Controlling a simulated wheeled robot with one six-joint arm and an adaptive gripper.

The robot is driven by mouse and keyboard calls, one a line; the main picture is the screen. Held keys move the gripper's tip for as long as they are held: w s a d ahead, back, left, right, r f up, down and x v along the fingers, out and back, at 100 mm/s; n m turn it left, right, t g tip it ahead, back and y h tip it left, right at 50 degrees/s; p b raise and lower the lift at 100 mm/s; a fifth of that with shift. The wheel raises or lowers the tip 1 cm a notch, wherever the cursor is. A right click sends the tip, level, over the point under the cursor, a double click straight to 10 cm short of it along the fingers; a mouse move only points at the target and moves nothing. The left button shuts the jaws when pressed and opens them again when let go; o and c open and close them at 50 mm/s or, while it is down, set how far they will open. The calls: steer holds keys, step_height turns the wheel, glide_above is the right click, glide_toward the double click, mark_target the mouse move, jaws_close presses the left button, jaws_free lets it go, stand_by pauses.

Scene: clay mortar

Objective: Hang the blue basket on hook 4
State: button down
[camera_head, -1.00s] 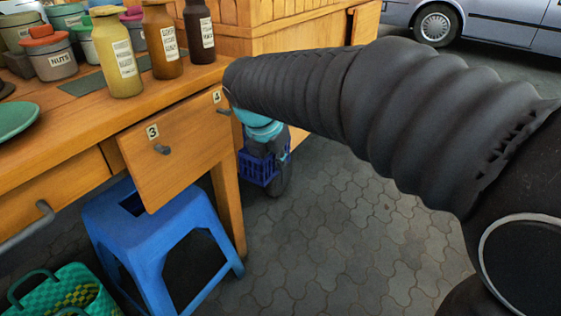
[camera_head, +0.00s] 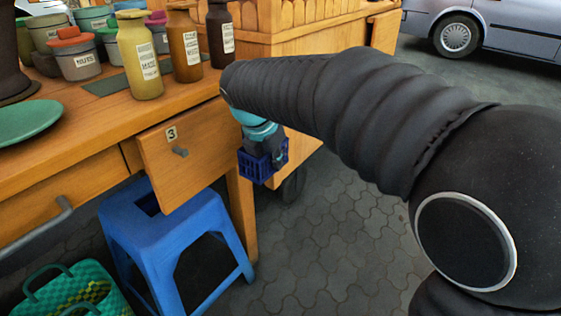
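The small dark-blue basket (camera_head: 254,170) hangs in the air beside the right front leg of the wooden desk. My gripper (camera_head: 276,157) is directly above and against it, and appears closed on it. The fingertips are small and partly hidden by the basket. Hook 4 and its label are hidden behind my arm.
A blue stool (camera_head: 165,225) stands under the desk, with a green woven basket (camera_head: 75,290) at lower left. Bottles and jars stand on the desktop (camera_head: 110,113) close to my arm. Paved floor (camera_head: 330,250) to the right is clear.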

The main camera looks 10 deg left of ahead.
steer(key=shift+w+a+p, duration=0.15)
steer(key=shift+w+a, duration=0.2)
steer(key=shift+a, duration=0.45)
steer(key=shift+w+a+p, duration=0.15)
steer(key=shift+w+a, duration=0.15)
steer(key=shift+a, duration=0.5)
steer(key=shift+w+a+f+p, duration=0.15)
steer(key=shift+a+f+p, duration=0.2)
steer(key=shift+p, duration=0.25)
steer(key=shift+a+f, duration=0.15)
steer(key=shift+a, duration=0.05)
steer(key=c, duration=1.2)
jaws_free()
steer(key=shift+c, duration=0.2)
